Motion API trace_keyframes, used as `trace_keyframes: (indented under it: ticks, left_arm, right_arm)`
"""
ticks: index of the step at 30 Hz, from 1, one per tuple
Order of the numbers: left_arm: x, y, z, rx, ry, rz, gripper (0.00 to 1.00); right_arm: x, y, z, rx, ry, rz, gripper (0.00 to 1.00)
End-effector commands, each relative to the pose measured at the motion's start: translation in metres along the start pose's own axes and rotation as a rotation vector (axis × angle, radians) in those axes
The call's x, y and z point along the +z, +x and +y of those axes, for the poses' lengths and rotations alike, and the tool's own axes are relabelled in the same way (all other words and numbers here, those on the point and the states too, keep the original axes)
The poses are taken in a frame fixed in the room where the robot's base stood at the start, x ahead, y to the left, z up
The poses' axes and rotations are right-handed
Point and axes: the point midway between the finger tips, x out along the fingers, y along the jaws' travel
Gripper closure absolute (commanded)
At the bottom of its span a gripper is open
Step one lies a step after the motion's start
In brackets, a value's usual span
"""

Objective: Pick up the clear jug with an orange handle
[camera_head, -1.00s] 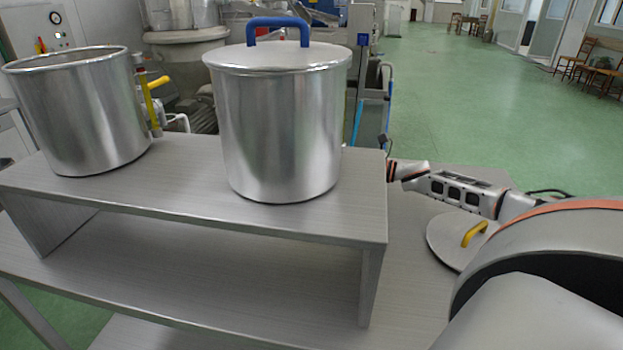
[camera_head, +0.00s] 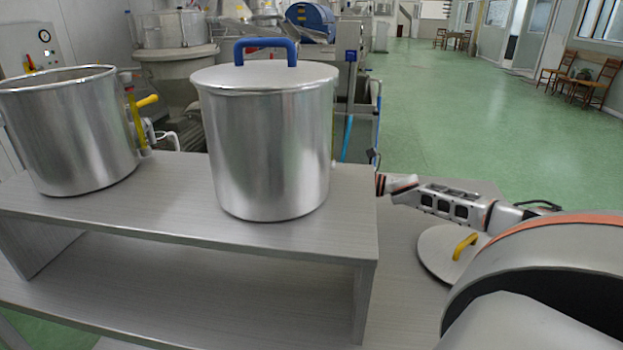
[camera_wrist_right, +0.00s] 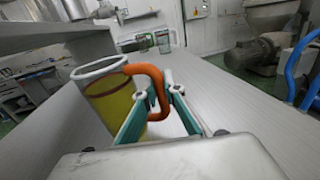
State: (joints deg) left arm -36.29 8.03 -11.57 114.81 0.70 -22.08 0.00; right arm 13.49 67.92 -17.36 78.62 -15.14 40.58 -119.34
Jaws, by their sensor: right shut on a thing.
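The clear jug (camera_wrist_right: 107,97) with a white rim and an orange handle (camera_wrist_right: 157,84) shows in the right wrist view. It holds yellow liquid and stands to the left of my fingers. My right gripper (camera_wrist_right: 160,96) is shut on the orange handle, with a finger at each side of it. In the head view my right arm reaches behind the raised shelf, and the right gripper and the jug are hidden there. Whether the jug's base touches the table cannot be told. My left gripper is not in view.
A lidded steel pot (camera_head: 266,150) with a blue handle and an open steel pot (camera_head: 68,135) stand on a raised shelf (camera_head: 200,225). A lid (camera_head: 437,256) with a yellow handle lies beside my right arm. Clear vessels (camera_wrist_right: 163,41) stand farther back.

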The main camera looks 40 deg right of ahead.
Motion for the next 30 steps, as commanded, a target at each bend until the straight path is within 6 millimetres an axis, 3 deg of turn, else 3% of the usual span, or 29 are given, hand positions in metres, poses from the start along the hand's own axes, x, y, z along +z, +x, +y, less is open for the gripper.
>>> trace_keyframes:
  ticks: [15,30]
  left_arm:
    - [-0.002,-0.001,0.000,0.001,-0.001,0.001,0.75]
    - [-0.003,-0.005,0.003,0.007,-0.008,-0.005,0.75]
  right_arm:
    - [0.038,0.000,0.000,0.000,-0.002,-0.005,1.00]
    - [0.035,-0.036,0.000,0.000,0.001,-0.003,1.00]
